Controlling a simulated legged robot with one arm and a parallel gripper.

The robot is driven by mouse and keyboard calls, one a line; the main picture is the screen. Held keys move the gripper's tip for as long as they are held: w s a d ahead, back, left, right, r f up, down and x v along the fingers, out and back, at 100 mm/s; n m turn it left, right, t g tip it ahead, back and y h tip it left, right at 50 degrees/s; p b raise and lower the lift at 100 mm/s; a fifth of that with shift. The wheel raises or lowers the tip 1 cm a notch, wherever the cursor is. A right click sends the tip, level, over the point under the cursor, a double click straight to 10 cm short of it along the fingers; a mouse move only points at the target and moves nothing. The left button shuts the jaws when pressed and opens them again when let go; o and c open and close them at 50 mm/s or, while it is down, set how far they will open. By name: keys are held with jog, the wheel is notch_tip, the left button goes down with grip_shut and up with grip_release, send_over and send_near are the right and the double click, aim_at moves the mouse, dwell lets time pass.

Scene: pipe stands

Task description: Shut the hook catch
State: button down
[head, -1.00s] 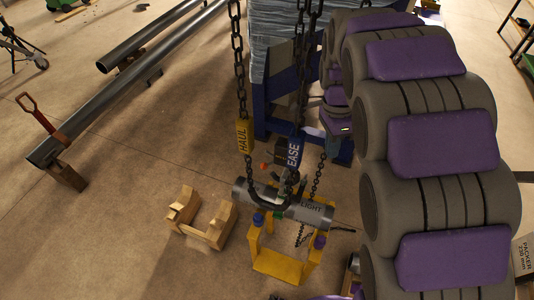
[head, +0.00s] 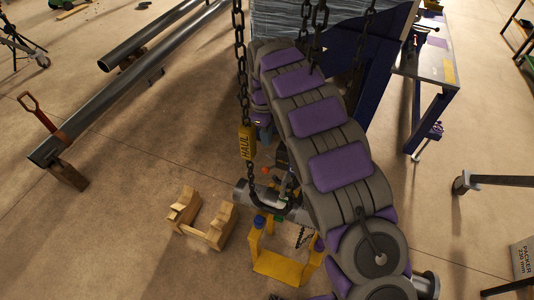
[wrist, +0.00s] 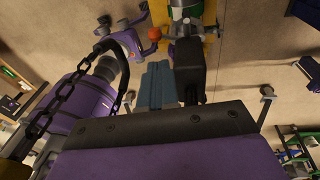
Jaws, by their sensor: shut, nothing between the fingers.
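A black chain with a yellow HAUL tag (head: 247,142) hangs in the head view. It ends in a dark hook (head: 256,198) around the grey pipe (head: 241,194), which lies across a yellow stand (head: 278,266). I cannot make out the catch or whether it is shut. My gripper (wrist: 173,72) is shut and empty in the wrist view, pointing toward the yellow stand (wrist: 211,48). An orange knob (wrist: 155,34) is just beyond and left of its tips. In the head view my arm covers the EASE tag and much of the pipe's right part.
A wooden cradle (head: 202,220) stands on the floor left of the yellow stand. Long pipes (head: 132,98) lie at upper left. A blue-framed bench (head: 437,75) stands at upper right. A black chain (wrist: 63,98) hangs at left in the wrist view. Floor at lower left is clear.

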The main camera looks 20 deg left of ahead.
jog(key=f, duration=0.3)
jog(key=s+f, duration=0.1)
jog(key=f, duration=0.2)
jog(key=d+f, duration=0.1)
jog(key=f, duration=0.2)
jog(key=shift+s+d+f, duration=0.1)
jog(key=shift+s+f, duration=0.15)
jog(key=shift+d, duration=0.1)
